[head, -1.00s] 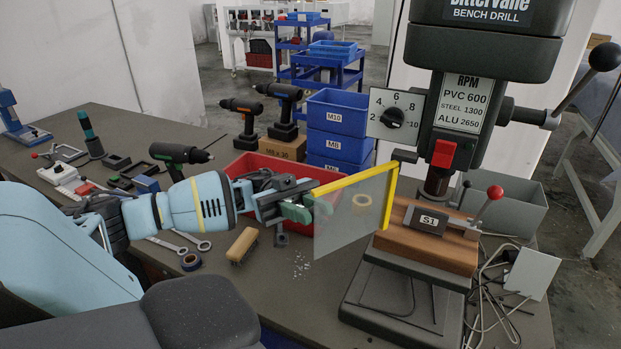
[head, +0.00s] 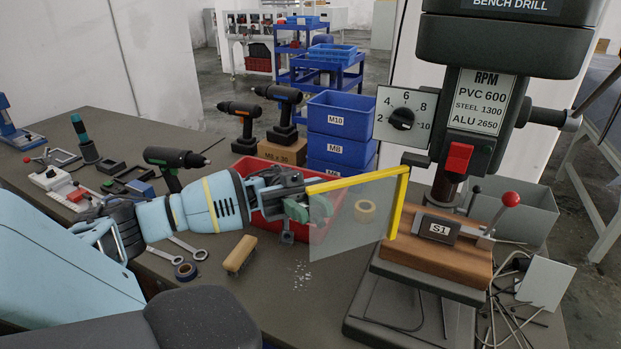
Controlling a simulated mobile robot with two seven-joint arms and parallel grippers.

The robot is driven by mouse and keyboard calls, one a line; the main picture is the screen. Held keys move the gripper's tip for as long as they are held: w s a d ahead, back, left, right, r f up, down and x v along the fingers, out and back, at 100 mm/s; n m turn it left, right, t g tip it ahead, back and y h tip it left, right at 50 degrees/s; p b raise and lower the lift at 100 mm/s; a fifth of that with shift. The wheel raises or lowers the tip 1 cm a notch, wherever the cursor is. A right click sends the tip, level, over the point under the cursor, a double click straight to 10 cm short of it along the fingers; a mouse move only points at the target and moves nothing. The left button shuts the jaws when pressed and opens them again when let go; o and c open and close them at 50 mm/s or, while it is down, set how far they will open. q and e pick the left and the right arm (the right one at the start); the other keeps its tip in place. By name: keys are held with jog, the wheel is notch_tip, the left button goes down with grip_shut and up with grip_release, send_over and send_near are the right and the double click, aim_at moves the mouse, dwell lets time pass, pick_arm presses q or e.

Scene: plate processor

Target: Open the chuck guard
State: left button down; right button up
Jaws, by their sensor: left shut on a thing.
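The chuck guard (head: 352,222) is a clear panel with a yellow frame along its top and its right edge. It is joined at its right side to the bench drill (head: 462,150) and stands swung out to the left of the chuck. My left gripper (head: 318,208) is shut on the guard's left edge. The grip is partly hidden behind the clear panel. The grey chuck (head: 446,188) shows uncovered above the wooden block with the S1 vise (head: 440,228). My right gripper is not in view.
A red bin (head: 272,222) is behind my left gripper, with blue bins (head: 338,122) beyond it. A brush (head: 240,254), a tape roll (head: 186,270) and wrenches lie in front. A tape ring (head: 365,210) shows through the guard. A grey bin (head: 525,212) and loose rods are at right.

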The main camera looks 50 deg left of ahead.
pick_arm(q)
jog(key=shift+f, duration=0.1)
jog(key=c, duration=1.2)
grip_release()
jog(key=shift+c, duration=0.2)
jog(key=b+v, duration=0.2)
jog(key=v, duration=0.5)
jog(key=shift+w+a, duration=0.15)
jog(key=shift+a, duration=0.2)
jog(key=shift+f, duration=0.15)
